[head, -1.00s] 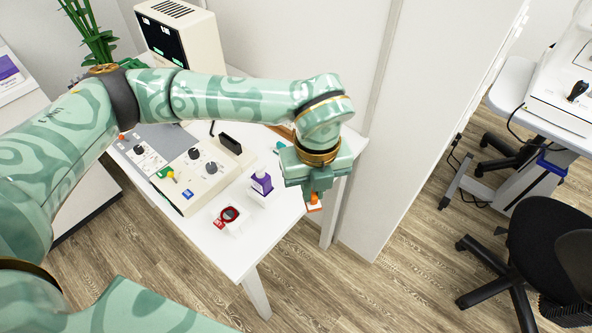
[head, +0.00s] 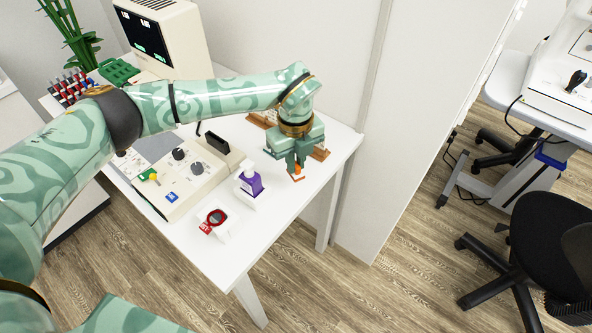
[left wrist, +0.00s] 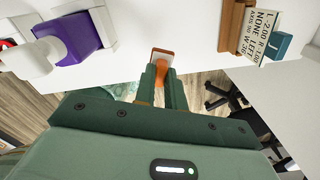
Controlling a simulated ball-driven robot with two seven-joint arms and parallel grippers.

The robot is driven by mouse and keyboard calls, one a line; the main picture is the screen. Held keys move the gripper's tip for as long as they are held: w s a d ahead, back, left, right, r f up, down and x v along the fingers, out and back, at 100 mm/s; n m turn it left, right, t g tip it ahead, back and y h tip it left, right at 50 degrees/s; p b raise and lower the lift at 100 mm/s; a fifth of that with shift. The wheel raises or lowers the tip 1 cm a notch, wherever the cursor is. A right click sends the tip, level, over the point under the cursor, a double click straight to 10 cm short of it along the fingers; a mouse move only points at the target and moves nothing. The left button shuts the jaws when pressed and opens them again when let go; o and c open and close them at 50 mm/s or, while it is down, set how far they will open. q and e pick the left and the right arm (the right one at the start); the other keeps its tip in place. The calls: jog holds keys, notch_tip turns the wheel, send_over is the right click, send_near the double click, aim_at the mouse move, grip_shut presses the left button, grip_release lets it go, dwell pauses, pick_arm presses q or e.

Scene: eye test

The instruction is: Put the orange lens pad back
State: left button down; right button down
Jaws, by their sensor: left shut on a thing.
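The orange lens pad (head: 297,174) is between the fingers of my left gripper (head: 298,163), which is shut on it and points down over the right part of the white table (head: 268,217). In the left wrist view the pad (left wrist: 163,58) shows as an orange-edged piece with a pale face, beyond the fingertips (left wrist: 162,70). The fingers hide part of it. I cannot tell whether it touches the tabletop. My right gripper is not in view.
A purple bottle with a white pump (head: 250,183) stands left of the gripper. A red-rimmed round item (head: 217,218) lies nearer the front edge. A wooden holder (head: 320,153) is behind the gripper; a control box (head: 188,178) is at left.

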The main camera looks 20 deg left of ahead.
pick_arm(q)
jog(key=f, duration=0.2)
jog(key=f+b, duration=0.1)
jog(key=f, duration=0.1)
jog(key=shift+w+a+b, duration=0.1)
jog(key=shift+w+b, duration=0.1)
jog(key=shift+b, duration=0.1)
jog(key=shift+r, duration=0.1)
jog(key=c, duration=1.5)
grip_release()
